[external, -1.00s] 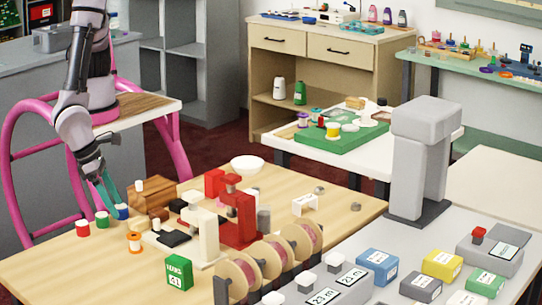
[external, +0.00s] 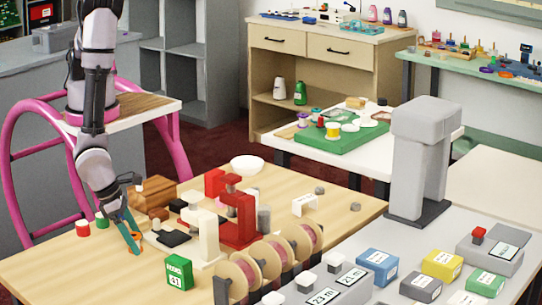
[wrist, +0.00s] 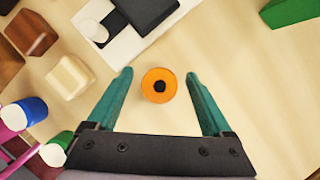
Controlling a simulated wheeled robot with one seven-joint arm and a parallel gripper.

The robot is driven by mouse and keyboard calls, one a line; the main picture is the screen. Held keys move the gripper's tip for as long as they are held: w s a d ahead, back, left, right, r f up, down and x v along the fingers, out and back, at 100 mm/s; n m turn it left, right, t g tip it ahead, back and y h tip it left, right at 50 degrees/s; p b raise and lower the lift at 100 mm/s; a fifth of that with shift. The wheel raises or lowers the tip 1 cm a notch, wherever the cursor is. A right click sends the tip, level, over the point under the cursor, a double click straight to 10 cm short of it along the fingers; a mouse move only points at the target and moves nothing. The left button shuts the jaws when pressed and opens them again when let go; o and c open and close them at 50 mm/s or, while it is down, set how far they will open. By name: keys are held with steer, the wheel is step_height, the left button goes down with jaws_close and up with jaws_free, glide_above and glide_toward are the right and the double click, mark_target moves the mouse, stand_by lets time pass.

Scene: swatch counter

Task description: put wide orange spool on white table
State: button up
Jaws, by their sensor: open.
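The orange spool (wrist: 159,85) stands on the wooden table, seen from above with a dark centre hole. In the wrist view it lies between the two teal fingers of my gripper (wrist: 160,74), with a gap on both sides. The gripper is open and not holding it. In the external view my gripper (external: 130,236) is low over the left of the wooden table and mostly covers the spool. The white table (external: 372,160) stands at the back centre, with a green board and several small items on it.
A blue spool (wrist: 33,110) and a green one (wrist: 62,138) stand left of the gripper. A pale wooden block (wrist: 70,77) and a white fixture (wrist: 115,30) are close by. A green box (external: 179,271) stands nearby, and red clamps (external: 235,210) stand farther right.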

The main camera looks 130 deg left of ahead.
mark_target(135, 235)
jaws_close()
steer(key=shift+r, duration=0.15)
step_height(135, 235, up, 10)
steer(key=shift+a+f, duration=0.1)
steer(key=w+a+r+n+g+h, duration=0.1)
steer(key=a+n+g, duration=0.3)
steer(key=a+n, duration=0.6)
steer(key=w+a+r+n+g+h, duration=0.2)
steer(key=a+n, duration=0.8)
steer(key=n, duration=0.7)
steer(key=shift+w+a+r+g, duration=0.15)
steer(key=shift+w+g, duration=0.4)
steer(key=shift+g, duration=0.35)
